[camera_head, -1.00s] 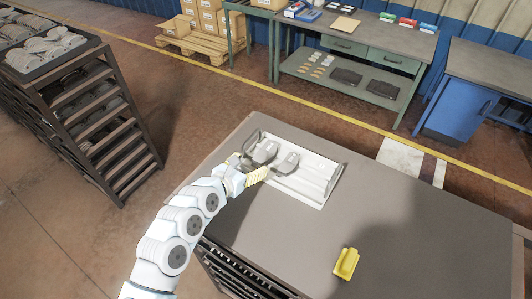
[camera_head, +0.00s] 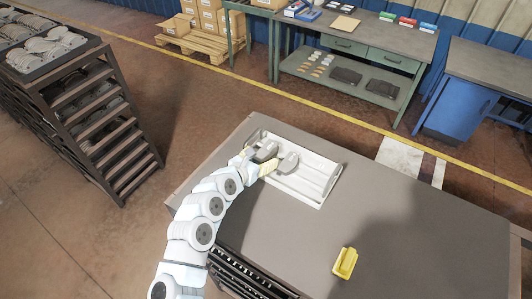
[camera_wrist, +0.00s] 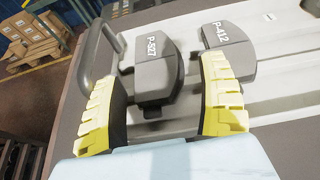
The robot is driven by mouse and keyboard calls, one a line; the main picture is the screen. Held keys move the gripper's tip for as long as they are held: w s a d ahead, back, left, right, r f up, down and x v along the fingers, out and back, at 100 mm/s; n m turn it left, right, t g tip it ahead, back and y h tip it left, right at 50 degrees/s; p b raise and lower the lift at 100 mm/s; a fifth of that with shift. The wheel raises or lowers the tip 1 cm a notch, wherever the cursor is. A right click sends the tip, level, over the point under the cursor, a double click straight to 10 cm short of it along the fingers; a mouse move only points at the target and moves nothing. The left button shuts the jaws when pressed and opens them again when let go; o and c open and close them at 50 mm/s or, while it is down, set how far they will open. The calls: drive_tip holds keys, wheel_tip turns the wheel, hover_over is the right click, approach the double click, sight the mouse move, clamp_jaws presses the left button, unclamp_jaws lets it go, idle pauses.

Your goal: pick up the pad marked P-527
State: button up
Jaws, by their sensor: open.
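The dark grey pad marked P-527 (camera_wrist: 153,68) lies in the white tray (camera_head: 322,197), and its label reads clearly in the wrist view. In the head view this pad (camera_head: 265,151) is the left one of two. My gripper (camera_wrist: 158,62) is open, with one yellow finger on each side of the P-527 pad. In the head view my gripper (camera_head: 257,161) is at the tray's left end. The similar pad marked P-412 (camera_wrist: 228,42) lies just right, partly behind the right finger.
The tray has a handle (camera_wrist: 93,52) at its left end and sits on a grey table (camera_head: 405,215). A yellow object (camera_head: 345,262) lies near the table's front. The tray's right part is empty. A rack of pads (camera_head: 95,120) stands at the left.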

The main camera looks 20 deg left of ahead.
sight(267, 153)
drive_tip(key=shift+p+x, duration=0.55)
drive_tip(key=shift+x, duration=1.25)
drive_tip(key=shift+w+f, duration=0.2)
drive_tip(key=shift+w, duration=0.1)
drive_tip(key=c, duration=1.1)
drive_tip(key=shift+o, duration=0.2)
